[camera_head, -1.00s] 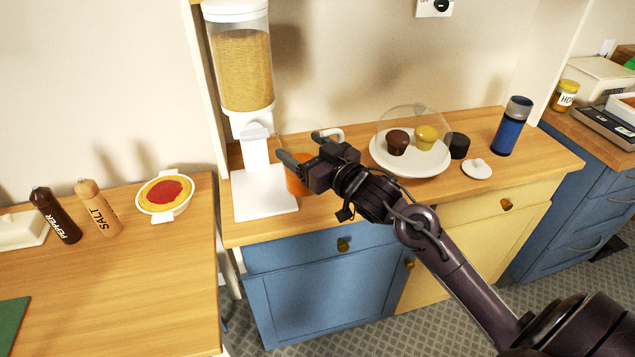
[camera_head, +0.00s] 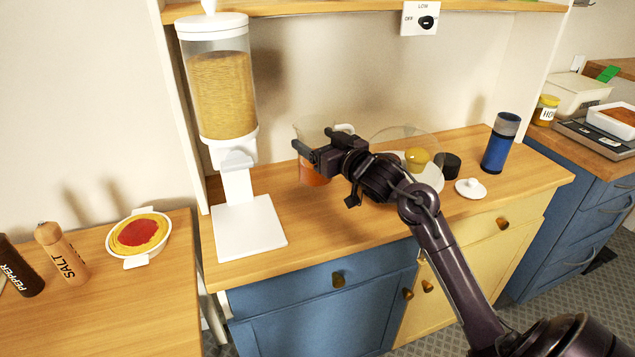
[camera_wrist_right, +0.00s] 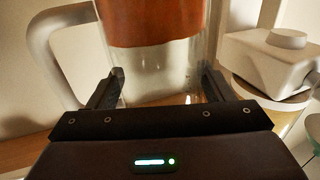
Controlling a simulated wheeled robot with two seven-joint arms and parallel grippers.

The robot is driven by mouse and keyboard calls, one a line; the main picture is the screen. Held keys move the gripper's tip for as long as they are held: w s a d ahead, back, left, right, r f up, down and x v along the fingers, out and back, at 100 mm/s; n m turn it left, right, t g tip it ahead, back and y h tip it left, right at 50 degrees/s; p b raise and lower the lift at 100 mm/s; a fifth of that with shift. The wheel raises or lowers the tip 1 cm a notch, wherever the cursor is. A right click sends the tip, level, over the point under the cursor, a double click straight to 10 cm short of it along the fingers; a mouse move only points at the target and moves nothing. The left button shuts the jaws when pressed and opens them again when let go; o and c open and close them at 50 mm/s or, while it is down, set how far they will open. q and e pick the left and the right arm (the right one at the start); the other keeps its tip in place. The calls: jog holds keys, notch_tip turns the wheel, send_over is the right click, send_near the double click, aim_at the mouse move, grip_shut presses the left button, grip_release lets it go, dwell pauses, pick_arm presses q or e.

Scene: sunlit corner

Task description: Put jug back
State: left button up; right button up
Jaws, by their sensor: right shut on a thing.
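The jug (camera_head: 314,175) is clear, with orange liquid low inside and a pale handle. It is upright in the head view, above or on the back of the wooden counter; I cannot tell whether its base touches. My right gripper (camera_head: 310,153) is shut on its clear upper body. The right wrist view seems upside down: the jug's orange part (camera_wrist_right: 152,22) is at the top, the handle is at left, and the gripper's fingers (camera_wrist_right: 160,88) are on both sides of the glass. My right gripper and wrist hide part of the jug. My left gripper is not in view.
A white cereal dispenser (camera_head: 238,185) stands left of the jug. The counter's front (camera_head: 310,232) is clear.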

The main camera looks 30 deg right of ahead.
aim_at(319, 180)
notch_tip(319, 180, down, 10)
dwell(0.5)
jog(key=shift+f, duration=0.1)
jog(key=o, duration=1.4)
jog(key=shift+s, duration=0.3)
jog(key=s+b, duration=0.1)
jog(key=s, duration=1)
jog(key=shift+s+d, duration=0.25)
jog(key=shift+d, duration=0.15)
